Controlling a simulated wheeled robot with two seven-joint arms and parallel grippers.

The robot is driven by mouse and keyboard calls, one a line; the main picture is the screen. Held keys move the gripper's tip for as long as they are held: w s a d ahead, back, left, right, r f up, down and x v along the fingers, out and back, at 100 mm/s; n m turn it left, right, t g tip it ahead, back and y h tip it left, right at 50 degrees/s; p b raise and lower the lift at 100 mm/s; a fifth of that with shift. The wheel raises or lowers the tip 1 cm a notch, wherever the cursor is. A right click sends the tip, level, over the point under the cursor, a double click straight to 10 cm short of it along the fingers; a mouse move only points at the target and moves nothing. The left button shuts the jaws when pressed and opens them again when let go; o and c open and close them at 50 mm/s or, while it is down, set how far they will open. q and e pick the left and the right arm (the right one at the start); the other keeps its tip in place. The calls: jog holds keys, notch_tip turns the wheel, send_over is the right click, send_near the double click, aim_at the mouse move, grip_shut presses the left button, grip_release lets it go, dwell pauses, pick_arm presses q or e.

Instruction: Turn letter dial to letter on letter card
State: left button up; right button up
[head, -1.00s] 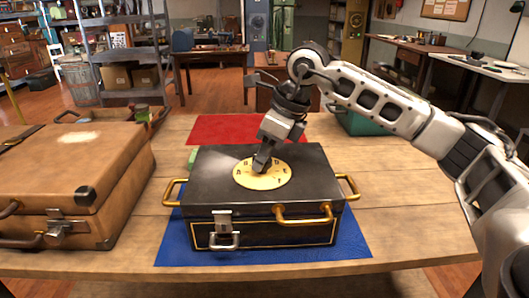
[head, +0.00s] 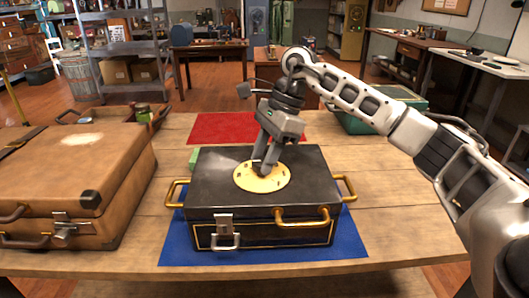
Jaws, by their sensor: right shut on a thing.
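The black case (head: 310,180) with brass handles lies on the blue mat (head: 345,243) in the middle of the table. The round cream letter dial (head: 247,184) is on its lid, with dark letters around the rim that are too small to read for certain. My right gripper (head: 264,169) reaches down from above, and its fingers are shut on the dial's middle, which they mostly hide. I cannot make out the letter card. My left gripper is not in view.
A large tan suitcase (head: 75,180) stands at the left. A red mat (head: 225,127) lies behind the black case, and a small green block (head: 194,158) is at its back left. A teal case (head: 365,122) is at the back right. The table's right side is clear.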

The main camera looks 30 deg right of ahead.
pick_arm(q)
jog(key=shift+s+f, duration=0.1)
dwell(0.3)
pick_arm(e)
jog(key=o, duration=1)
pick_arm(q)
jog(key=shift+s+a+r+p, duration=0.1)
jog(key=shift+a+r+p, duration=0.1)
jog(key=shift+p, duration=0.75)
pick_arm(e)
jog(key=w+v, duration=0.1)
jog(key=v, duration=1.5)
jog(key=shift+s, duration=0.35)
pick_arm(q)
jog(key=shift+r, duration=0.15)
pick_arm(e)
jog(key=shift+s, duration=0.1)
